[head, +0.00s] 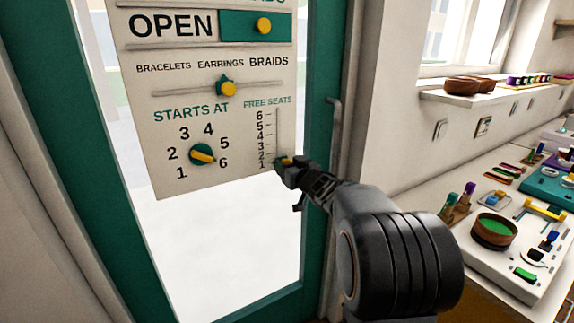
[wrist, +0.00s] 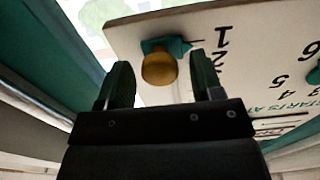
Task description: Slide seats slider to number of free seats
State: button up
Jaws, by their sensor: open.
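The sign board (head: 215,130) on the door has a FREE SEATS slider with a vertical slot (head: 277,125) and numbers 1 at the bottom to 6 at the top. The slider knob (wrist: 160,69), yellow on a teal pointer (wrist: 166,46), sits at the low end, by the 1. In the head view the knob (head: 284,161) is partly hidden by my gripper (head: 292,172). In the wrist view my open gripper (wrist: 163,78) has one finger on each side of the knob, with visible gaps. I see no seats to count.
A round STARTS AT dial (head: 202,155) is left of the slider. Above are a BRACELETS–EARRINGS–BRAIDS slider knob (head: 228,88) and an OPEN slider knob (head: 264,26). A workbench with trays and a bead bowl (head: 494,231) stands further right.

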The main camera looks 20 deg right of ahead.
jog(key=shift+w, duration=0.45)
jog(key=shift+c, duration=0.3)
grip_shut()
